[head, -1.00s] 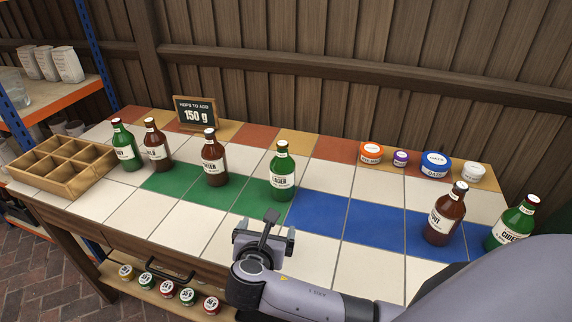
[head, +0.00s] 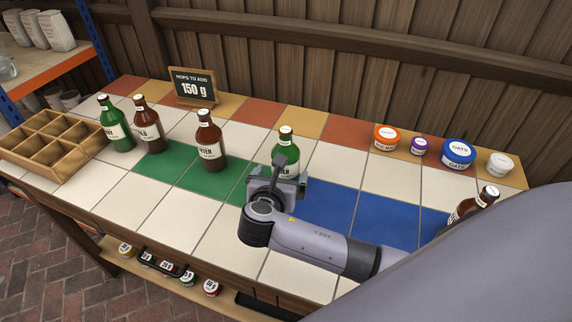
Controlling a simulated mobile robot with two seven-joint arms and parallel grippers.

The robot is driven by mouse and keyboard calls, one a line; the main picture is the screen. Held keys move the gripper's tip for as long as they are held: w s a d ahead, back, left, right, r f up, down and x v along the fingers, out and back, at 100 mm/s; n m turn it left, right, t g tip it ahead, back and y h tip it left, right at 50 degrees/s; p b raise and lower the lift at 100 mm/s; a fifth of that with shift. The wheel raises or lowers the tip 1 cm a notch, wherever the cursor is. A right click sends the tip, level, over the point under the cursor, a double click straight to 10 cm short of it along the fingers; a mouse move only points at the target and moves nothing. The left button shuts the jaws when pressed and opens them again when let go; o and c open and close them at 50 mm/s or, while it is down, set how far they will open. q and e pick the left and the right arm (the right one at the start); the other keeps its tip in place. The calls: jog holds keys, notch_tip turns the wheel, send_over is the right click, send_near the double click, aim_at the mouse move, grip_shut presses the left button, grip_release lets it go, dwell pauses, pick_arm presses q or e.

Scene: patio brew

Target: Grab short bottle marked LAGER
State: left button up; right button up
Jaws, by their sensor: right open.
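The short green LAGER bottle (head: 286,137) stands upright on the tiled table, near the boundary between the green and blue tiles. My right gripper (head: 280,170) is open directly in front of it and covers its lower part and most of its label. I cannot tell whether the jaws are around the bottle or just short of it. My left gripper is not in view.
A brown bottle (head: 210,142) stands to the left, with another brown bottle (head: 147,122) and a green bottle (head: 115,125) beyond. A wooden crate (head: 22,158) is at far left. My arm partly hides a brown bottle (head: 484,198) at right. Lidded tubs (head: 459,153) line the back.

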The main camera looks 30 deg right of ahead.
aim_at(286, 168)
jog(key=x, duration=0.4)
jog(key=shift+d, duration=0.3)
jog(key=shift+c, duration=0.3)
jog(key=c, duration=1)
jog(key=shift+r, duration=0.1)
jog(key=c, duration=0.4)
